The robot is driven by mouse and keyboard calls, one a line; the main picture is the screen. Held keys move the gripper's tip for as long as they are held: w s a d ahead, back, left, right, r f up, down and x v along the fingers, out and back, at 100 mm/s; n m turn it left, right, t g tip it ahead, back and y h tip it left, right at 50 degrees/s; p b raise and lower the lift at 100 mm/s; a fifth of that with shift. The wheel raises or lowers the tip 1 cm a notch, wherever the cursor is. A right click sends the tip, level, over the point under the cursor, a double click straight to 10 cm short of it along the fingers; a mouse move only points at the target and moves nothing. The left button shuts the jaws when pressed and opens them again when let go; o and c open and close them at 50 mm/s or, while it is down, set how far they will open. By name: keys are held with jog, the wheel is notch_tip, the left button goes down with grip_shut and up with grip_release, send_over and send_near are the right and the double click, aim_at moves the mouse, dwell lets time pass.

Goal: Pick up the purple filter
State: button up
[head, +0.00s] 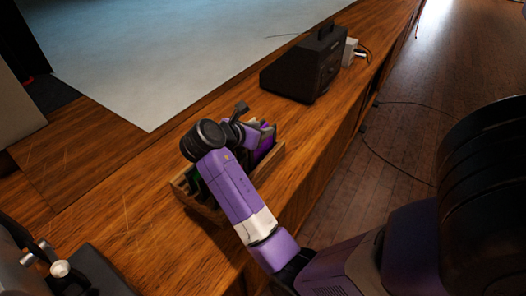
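A bright purple sheet, which looks like the purple filter (264,149), stands in an open wooden box (277,157) on the wooden desk. Only part of it shows. My purple and black arm reaches over the box from the lower right and hides much of its inside. My gripper (256,138) is over the box, close beside the purple filter. Its fingers are small and partly hidden, so I cannot tell whether they are open or shut, or whether they touch the filter. Green and dark pieces show at the box's left end.
A black speaker-like case (304,66) and a small white device (349,51) with cables stand farther back on the desk (160,240). Dark equipment with a metal knob (60,268) is at lower left. Bare desk lies between the box and that equipment.

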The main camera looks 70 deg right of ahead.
jog(key=shift+c, duration=0.4)
grip_shut()
dwell(0.9)
